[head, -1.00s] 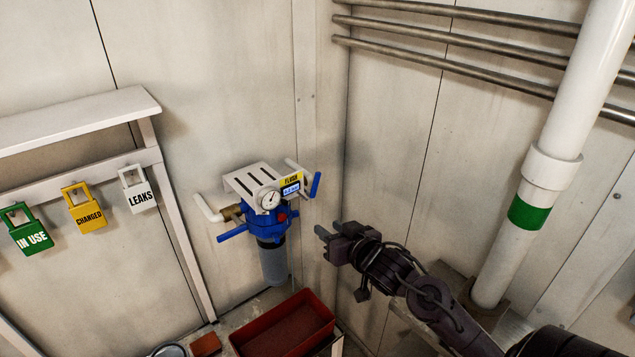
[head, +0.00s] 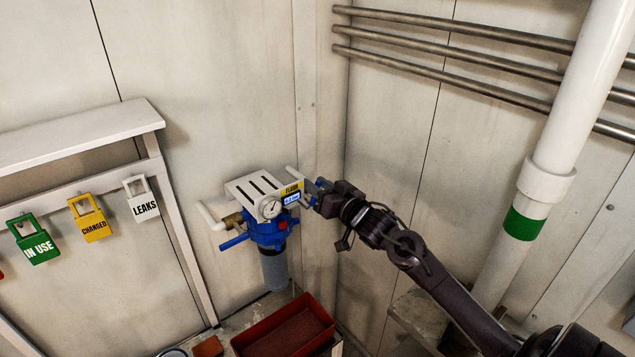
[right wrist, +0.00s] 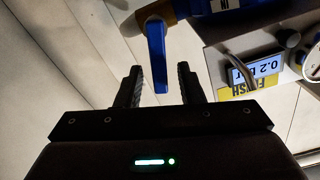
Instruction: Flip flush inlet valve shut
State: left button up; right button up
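The flush filter unit has a blue body (head: 268,238), a grey bowl below and a white slotted bracket (head: 262,184) with a gauge and a yellow FLUSH label. In the right wrist view, the inlet valve's blue lever (right wrist: 155,50) hangs from its valve body beside a blue part marked IN. My right gripper (head: 316,192) is at the unit's right side and largely hides that lever in the head view. In the wrist view, the open fingers (right wrist: 159,72) stand on either side of the lever, with gaps showing. My left gripper is out of view.
Another blue lever (head: 233,242) is on the unit's left side. A red tray (head: 285,330) is below. Lock-shaped tags hang at the left, including the white LEAKS tag (head: 141,198). A white pipe (head: 560,130) stands at the right.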

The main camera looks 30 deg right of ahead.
jog(key=shift+w, duration=0.1)
grip_shut()
jog(key=shift+a+n, duration=0.4)
jog(key=shift+n, duration=0.55)
jog(key=shift+a+n, duration=0.4)
jog(key=shift+n, duration=0.55)
grip_release()
jog(key=shift+d, duration=0.1)
